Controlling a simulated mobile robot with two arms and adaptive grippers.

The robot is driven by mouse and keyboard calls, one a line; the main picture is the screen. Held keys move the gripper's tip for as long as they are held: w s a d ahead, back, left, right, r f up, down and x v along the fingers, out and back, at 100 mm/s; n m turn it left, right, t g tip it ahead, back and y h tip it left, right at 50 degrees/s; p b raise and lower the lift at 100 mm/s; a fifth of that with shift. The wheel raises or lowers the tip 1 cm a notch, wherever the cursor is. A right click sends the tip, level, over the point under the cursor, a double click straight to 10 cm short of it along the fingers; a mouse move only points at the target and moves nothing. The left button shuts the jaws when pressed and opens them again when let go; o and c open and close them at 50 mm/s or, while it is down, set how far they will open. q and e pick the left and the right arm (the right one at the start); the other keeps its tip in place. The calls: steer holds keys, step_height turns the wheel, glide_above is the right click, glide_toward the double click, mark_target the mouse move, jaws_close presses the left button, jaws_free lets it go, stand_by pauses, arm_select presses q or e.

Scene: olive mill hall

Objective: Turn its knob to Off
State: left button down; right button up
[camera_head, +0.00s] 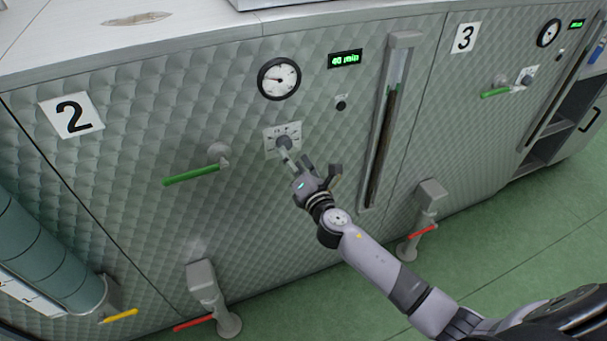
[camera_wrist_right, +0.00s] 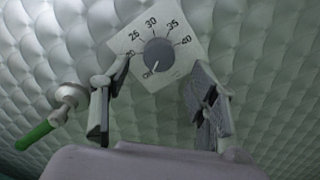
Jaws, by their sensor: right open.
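The knob (camera_head: 284,142) is a round grey dial on a white square plate on the quilted metal front of unit 2. In the right wrist view the knob (camera_wrist_right: 158,55) shows on its plate (camera_wrist_right: 187,32), with numbers such as 30, 35 and 40 and an Off mark at the lower left. A small light mark near the knob's lower edge is too small to read surely. My right gripper (camera_head: 311,165) is open and empty, just in front of and below the knob. In the wrist view its fingers (camera_wrist_right: 150,92) stand apart on either side below the plate. My left gripper is out of view.
A green-handled valve (camera_head: 192,174) is left of the knob. Above are a round gauge (camera_head: 279,79) and a green "40 min" display (camera_head: 345,59). A vertical sight tube (camera_head: 384,130) stands to the right. Red-handled outlets (camera_head: 208,292) are below. Unit 3 has a similar knob (camera_head: 527,76).

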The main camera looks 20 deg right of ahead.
steer(key=s, duration=0.7)
steer(key=shift+s+d, duration=0.15)
steer(key=shift+s, duration=0.15)
